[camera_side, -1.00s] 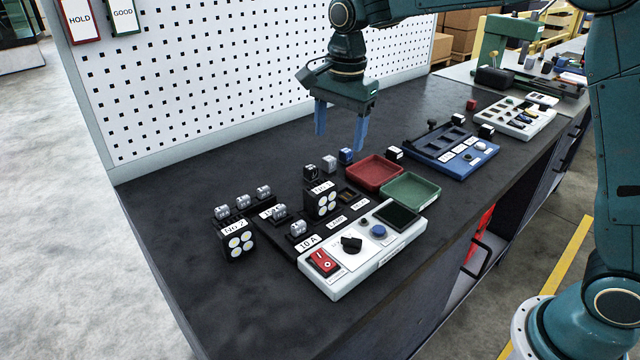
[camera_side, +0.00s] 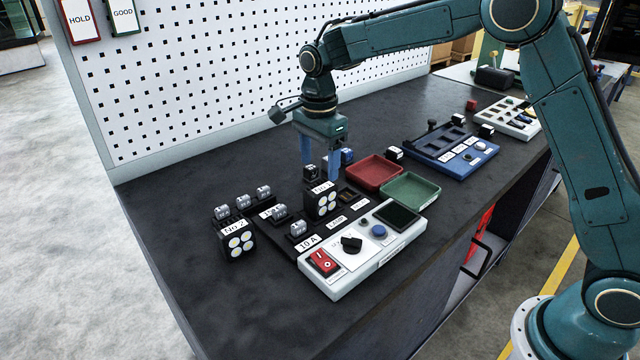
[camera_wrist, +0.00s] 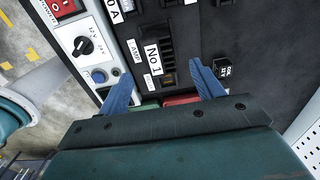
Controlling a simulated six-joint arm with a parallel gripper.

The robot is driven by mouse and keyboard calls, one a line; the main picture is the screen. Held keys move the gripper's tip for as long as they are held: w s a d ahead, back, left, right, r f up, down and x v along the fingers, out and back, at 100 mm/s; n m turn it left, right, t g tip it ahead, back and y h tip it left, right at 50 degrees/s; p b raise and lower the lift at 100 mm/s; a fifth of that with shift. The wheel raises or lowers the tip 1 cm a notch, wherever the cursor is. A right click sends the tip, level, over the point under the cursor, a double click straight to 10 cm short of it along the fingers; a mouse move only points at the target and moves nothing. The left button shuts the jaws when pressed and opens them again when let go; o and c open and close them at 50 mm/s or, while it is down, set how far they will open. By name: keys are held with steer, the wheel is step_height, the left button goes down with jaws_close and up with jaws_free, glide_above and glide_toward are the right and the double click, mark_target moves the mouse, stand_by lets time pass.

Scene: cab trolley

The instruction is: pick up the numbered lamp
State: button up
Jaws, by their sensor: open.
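The No.1 lamp (camera_side: 321,203), a black block with several round white lenses and a label on top, stands in the black rack among the fittings. It also shows in the wrist view (camera_wrist: 153,57), label up. A second lamp, No.2 (camera_side: 237,244), of the same kind, stands on the bench to its left. My gripper (camera_side: 321,172) is open, its two blue fingers pointing down just above and behind the No.1 lamp. In the wrist view my gripper (camera_wrist: 160,73) has its fingers apart on either side of that lamp's label end. I see nothing held.
A white control panel (camera_side: 340,285) with a red switch and black knob lies in front of the rack. Small blocks (camera_side: 310,172) stand behind the lamp. A red tray (camera_side: 374,172) and green tray (camera_side: 409,189) lie to the right. Bare bench is at the left.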

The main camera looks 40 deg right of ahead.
mark_target(319, 186)
steer(key=shift+f, duration=2.65)
steer(key=shift+s+d+f, duration=0.1)
steer(key=shift+f, duration=1.2)
steer(key=shift+d+f, duration=0.1)
steer(key=shift+f, duration=1.2)
steer(key=c, duration=1.4)
steer(key=shift+r, duration=0.1)
step_height(319, 186, up, 20)
